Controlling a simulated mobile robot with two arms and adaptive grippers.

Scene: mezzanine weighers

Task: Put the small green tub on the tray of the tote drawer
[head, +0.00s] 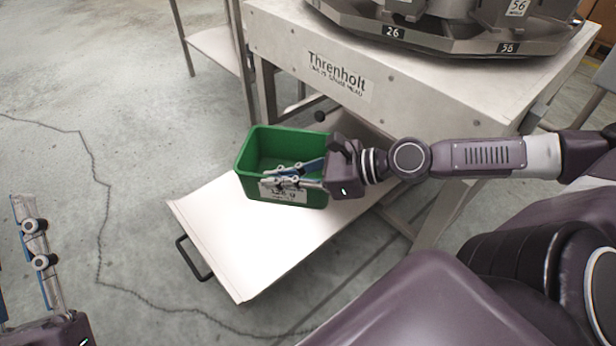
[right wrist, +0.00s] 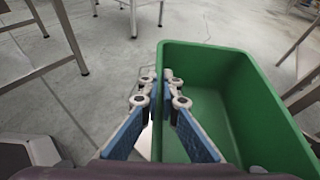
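The small green tub (head: 253,152) is upright and open-topped, with a white label on its near side. It also fills the right half of the right wrist view (right wrist: 240,110). My right gripper (head: 283,180) is shut on the tub's near wall, one finger inside and one outside. The white tray of the tote drawer (head: 250,245) is pulled out below the machine, its black handle at the left. The tub is over the tray; I cannot tell whether it touches it. My left gripper (head: 18,235) is at the left edge, apart from everything, its fingers spread, partly out of frame.
The Threnholt machine housing (head: 420,85) stands above and behind the drawer, with the metal weigher ring (head: 450,40) on top. A metal stand (head: 215,45) is at the back left. The concrete floor (head: 90,100) to the left is clear.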

